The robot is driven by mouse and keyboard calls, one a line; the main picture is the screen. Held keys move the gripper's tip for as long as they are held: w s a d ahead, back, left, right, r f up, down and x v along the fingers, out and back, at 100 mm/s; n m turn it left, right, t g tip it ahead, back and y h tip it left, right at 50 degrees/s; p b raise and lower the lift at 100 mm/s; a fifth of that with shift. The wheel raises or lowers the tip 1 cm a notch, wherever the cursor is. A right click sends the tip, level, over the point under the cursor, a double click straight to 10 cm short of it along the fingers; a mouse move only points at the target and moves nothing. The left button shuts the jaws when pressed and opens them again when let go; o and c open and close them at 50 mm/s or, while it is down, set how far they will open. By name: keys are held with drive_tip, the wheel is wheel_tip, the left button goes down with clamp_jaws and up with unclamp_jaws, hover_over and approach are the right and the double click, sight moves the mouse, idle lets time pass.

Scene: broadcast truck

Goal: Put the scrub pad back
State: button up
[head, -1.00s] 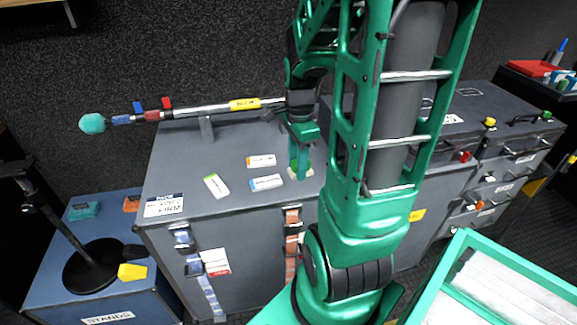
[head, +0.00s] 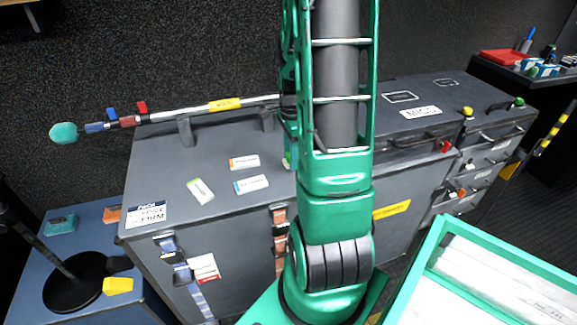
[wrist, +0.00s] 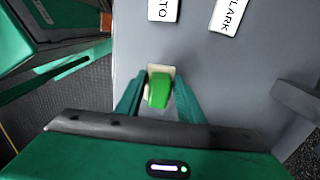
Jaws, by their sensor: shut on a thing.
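The scrub pad (wrist: 158,94), green with a cream part, is between the fingers of my gripper (wrist: 158,100) in the wrist view. The gripper is shut on it, over the grey top of a large case. I cannot tell whether the pad touches that top or is just above it. In the head view my arm hides the pad and nearly all of the gripper.
Several white name tags (head: 244,162) lie on the large grey case (head: 170,160). A pole with a teal tip (head: 63,133) rests along its back. A blue case (head: 35,260) is at left, an open green-rimmed box (head: 420,270) at front right.

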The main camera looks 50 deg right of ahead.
drive_tip(key=shift+w+d+f, duration=0.1)
drive_tip(key=shift+d+f, duration=0.05)
drive_tip(key=shift+f, duration=1.95)
drive_tip(key=o, duration=1)
drive_tip(key=shift+f, duration=0.1)
wheel_tip(320, 180, up, 12)
drive_tip(key=shift+r, duration=0.1)
drive_tip(key=s+a+r+n, duration=0.2)
drive_tip(key=s+a+n, duration=0.5)
drive_tip(key=a+n, duration=0.1)
drive_tip(key=s+a+r+n, duration=0.3)
drive_tip(key=s+a+n, duration=0.4)
drive_tip(key=n, duration=0.3)
drive_tip(key=shift+a+r, duration=0.3)
drive_tip(key=shift+a, duration=0.35)
